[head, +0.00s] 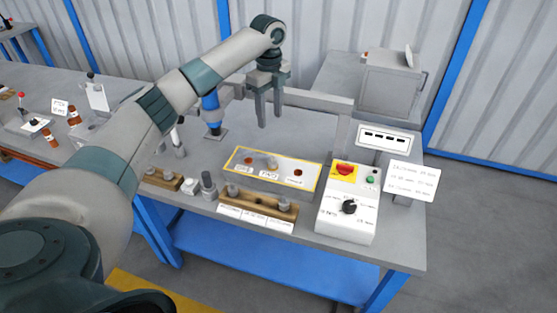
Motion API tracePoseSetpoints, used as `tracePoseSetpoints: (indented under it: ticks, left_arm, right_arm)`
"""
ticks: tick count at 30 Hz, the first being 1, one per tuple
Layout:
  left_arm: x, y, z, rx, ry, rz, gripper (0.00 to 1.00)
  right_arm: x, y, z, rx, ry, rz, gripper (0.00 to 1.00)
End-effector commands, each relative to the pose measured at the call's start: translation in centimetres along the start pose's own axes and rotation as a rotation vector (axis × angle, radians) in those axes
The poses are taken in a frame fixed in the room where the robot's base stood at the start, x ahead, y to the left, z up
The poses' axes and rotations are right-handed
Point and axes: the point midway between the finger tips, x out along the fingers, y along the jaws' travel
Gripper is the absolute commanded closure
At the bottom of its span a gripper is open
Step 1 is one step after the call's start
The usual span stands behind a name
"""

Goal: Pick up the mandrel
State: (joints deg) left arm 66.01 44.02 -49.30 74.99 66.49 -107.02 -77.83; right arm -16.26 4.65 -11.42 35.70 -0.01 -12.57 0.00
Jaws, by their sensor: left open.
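My left gripper (269,119) hangs with its fingers pointing down above the back of the grey bench, behind the yellow-edged panel. Its fingers are apart with nothing between them. Several short grey pegs (233,190) stand in a wooden rack (257,209) at the bench's front edge, with white labels below. A dark grey cylinder on a wider base (208,185) stands just left of that rack. I cannot tell for certain which grey piece is the mandrel. My gripper is well above and behind all of them, touching none. My right gripper is out of view.
A yellow-edged panel (296,183) with labelled spots lies behind the rack. A control box (347,212) with a red button stands to the right. A blue-bodied device (211,113) stands behind. A grey cabinet (389,85) is at the back right. My left arm crosses the bench's left part.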

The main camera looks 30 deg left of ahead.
Motion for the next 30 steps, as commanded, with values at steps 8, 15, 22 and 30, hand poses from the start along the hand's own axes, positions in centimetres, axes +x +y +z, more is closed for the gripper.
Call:
tracePoseSetpoints:
  ticks: [8, 15, 22, 30]
  left_arm:
    - [-0.1, 0.0, 0.1, 0.000, 0.000, 0.001, 0.54]
    - [0.7, 0.0, 0.1, -0.001, 0.000, 0.003, 0.54]
    - [3.8, 0.1, 0.0, -0.002, 0.001, 0.005, 0.54]
    - [8.7, 0.1, 0.0, -0.001, 0.001, 0.005, 0.54]
  right_arm:
    - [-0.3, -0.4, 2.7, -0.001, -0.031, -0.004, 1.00]
    - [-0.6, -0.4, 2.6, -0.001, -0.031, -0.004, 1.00]
    - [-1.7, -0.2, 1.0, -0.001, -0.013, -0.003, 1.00]
    - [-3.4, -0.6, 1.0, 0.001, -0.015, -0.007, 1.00]
